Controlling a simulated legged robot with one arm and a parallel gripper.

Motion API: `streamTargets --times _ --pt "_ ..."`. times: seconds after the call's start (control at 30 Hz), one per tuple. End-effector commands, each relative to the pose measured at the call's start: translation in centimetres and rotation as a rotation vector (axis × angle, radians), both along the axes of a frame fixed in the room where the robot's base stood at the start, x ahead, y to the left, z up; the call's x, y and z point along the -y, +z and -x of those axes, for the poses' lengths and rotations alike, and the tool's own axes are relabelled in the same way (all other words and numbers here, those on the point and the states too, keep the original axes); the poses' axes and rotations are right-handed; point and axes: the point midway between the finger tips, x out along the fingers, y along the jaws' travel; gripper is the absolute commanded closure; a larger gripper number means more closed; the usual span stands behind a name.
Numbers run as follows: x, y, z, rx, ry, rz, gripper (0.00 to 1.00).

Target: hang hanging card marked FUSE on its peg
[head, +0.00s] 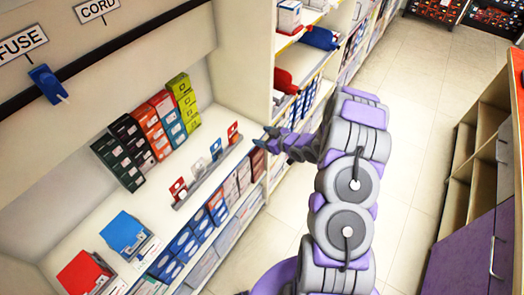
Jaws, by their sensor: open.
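A white sign reading FUSE (22,43) is on the wall at the upper left. A blue peg (47,84) with a pale tip sticks out from the dark rail (110,51) just below it. Several small cards stand in a grey holder (213,172) on the shelf: a red and white one (179,189), a blue one (215,148) and a red one (233,132) among them. Their print is too small to read, so I cannot tell which is marked FUSE. My gripper (264,140) is open and empty, close to the holder's right end, with my arm reaching in from the right.
A CORD sign (96,10) is farther right above the rail. Stacked coloured boxes (160,125) stand behind the holder. Blue (124,232) and red (83,272) packs lie at the lower left. A shelf divider (244,60) rises behind my gripper. The tiled floor (405,140) is clear.

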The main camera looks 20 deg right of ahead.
Motion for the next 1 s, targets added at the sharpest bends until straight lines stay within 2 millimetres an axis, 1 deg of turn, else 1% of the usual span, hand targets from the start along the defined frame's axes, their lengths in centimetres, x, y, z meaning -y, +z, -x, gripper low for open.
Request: streamTargets --times 0.03,0.2,0.4,0.53,0.63,0.73,1.0 --pt "-0.2 -0.9 0.5 0.024 0.017 -0.04 0.36" --pt "-1.4 -2.4 2.4 0.13 0.073 -0.187 0.36" --pt "-2.2 -2.8 4.5 0.219 0.107 -0.316 0.36" --pt "-2.5 -2.8 5.1 0.244 0.116 -0.35 0.36" --pt "-2.7 -2.9 5.0 0.25 0.119 -0.356 0.36" --pt "-3.1 -2.9 4.4 0.25 0.12 -0.354 0.36" --pt "-4.8 -3.2 2.2 0.248 0.122 -0.352 0.36"
